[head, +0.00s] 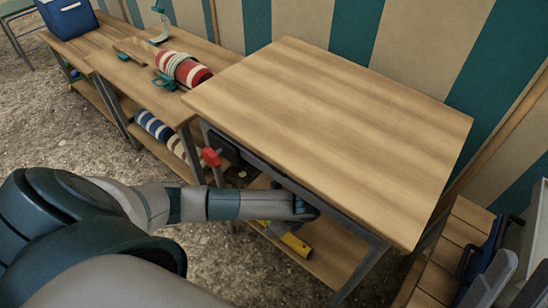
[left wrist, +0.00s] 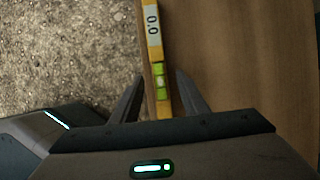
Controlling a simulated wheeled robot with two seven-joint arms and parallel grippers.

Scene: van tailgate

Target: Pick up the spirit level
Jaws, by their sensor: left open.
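The spirit level (head: 296,243) is a long yellow bar lying on the lower shelf of the nearest table, close to its front edge. The tabletop and my left arm hide part of it in the head view. In the left wrist view, the spirit level (left wrist: 153,30) runs upright through the picture, with a green vial and a "0.0" display. My left gripper (left wrist: 156,84) is open, with one finger on each side of the level. In the head view my left gripper (head: 305,212) is under the tabletop's front edge, mostly hidden. My right gripper is not in view.
The bare tabletop (head: 330,125) overhangs the lower shelf (head: 335,245). A red-handled item (head: 211,157) hangs by its left leg. A lower bench holds a red roll (head: 183,68), with a striped blue roll (head: 155,126) below. Folding chairs (head: 490,265) stand at right.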

